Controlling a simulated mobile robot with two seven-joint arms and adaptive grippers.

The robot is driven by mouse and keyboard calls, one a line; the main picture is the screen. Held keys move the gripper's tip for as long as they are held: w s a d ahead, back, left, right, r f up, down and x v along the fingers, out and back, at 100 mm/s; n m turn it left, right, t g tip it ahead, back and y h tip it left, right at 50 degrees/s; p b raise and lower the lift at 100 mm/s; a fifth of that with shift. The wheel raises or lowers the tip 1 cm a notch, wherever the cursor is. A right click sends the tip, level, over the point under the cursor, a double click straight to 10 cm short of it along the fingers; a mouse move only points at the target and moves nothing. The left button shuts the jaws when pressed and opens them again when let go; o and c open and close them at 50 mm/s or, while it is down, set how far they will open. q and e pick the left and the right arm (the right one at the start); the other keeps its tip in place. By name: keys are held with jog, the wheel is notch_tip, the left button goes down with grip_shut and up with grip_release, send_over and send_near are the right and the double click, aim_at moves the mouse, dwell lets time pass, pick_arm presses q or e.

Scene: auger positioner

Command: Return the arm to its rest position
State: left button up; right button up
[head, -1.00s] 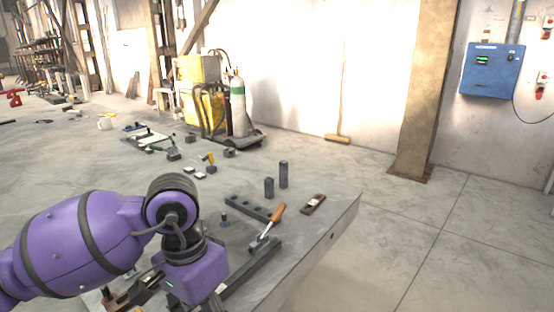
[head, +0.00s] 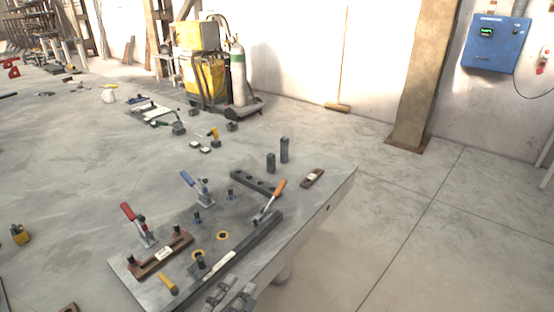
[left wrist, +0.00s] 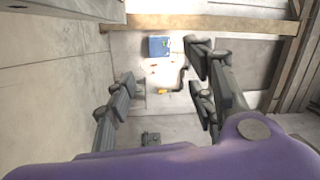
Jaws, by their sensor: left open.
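My left gripper (head: 230,294) shows only in part at the bottom edge of the head view, in front of the table's near edge; most of its arm is out of view. In the left wrist view my left gripper (left wrist: 163,90) has its two grey fingers spread wide apart with nothing between them. Beyond the fingers that view shows a wall with a blue box (left wrist: 159,46), at a distance. My right gripper is in neither view.
The grey table (head: 310,215) carries a red-handled clamp (head: 137,224), a blue-handled clamp (head: 196,188), an orange-handled clamp (head: 270,200), a brown bar (head: 161,255) and a long dark bar (head: 248,241). Floor right of the table is clear.

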pick_arm(q)
jog(key=s+a+f+n+g+y+p, duration=0.25)
jog(key=s+a+f+n+y, duration=0.6)
jog(key=f+n, duration=0.45)
jog(key=s+a+f+n+g, duration=0.1)
jog(key=s+f+n+g, duration=0.1)
jog(key=s+f+n, duration=0.2)
jog(key=s+a+f+n+g, duration=0.2)
jog(key=s+f+n+g, duration=0.1)
jog(key=s, duration=0.7)
jog(key=shift+a+f+n, duration=0.3)
jog(key=shift+f+n, duration=0.1)
jog(key=shift+f, duration=0.45)
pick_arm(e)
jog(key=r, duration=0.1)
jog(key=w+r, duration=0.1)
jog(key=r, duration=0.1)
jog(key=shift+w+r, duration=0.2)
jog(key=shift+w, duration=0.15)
pick_arm(q)
jog(key=shift+w+y, duration=0.1)
jog(key=shift+y, duration=0.15)
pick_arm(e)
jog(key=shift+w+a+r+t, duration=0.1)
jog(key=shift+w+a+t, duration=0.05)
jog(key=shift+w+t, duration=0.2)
